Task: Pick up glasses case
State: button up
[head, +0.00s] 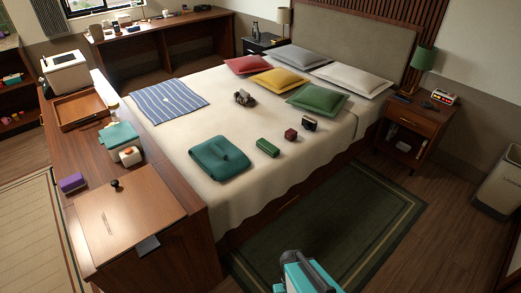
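A small green oblong box, which looks like the glasses case (267,147), lies on the cream bedspread near the bed's front edge. It is right of a folded teal cloth (219,158) and left of a dark red cube (290,134). It is apart from both. A teal and grey part of my arm shows at the bottom edge, over the rug and well short of the bed. My gripper's fingers do not show, and nothing visible touches the green case.
A small black object (309,124) sits beyond the red cube. Pillows lie farther up the bed (255,190). A wooden cabinet (130,215) with several items borders the bed's left. A nightstand (418,123) stands at right. The green rug (345,225) is clear.

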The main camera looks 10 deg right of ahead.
aim_at(269, 148)
jog(key=u, duration=0.1)
jog(key=k, duration=0.5)
jog(key=z, duration=0.45)
jog(key=i, duration=1.1)
jog(key=u, duration=4.75)
jog(key=i, duration=0.1)
jog(key=z, duration=3.25)
